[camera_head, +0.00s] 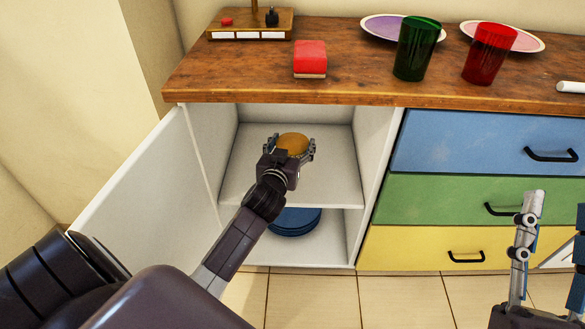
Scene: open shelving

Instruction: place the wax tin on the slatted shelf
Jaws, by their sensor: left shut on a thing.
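The wax tin (293,142), a round orange-brown thing, is held in my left gripper (293,149) inside the open white cabinet. The gripper's fingers are shut on its two sides. The tin is over the cabinet's middle shelf (338,186); I cannot tell whether it touches the shelf. This shelf looks plain and pale, and no slats can be made out. My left wrist and forearm hide part of the shelf and its front edge. My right gripper (556,212) is at the lower right in front of the drawers, its fingers wide apart and empty.
The cabinet door (145,205) stands open at the left. Blue plates (296,220) lie below the shelf. Blue, green and yellow drawers (425,200) are at the right. The wooden top (350,65) bears a red block (310,57), green cup (417,50) and red cup (488,55).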

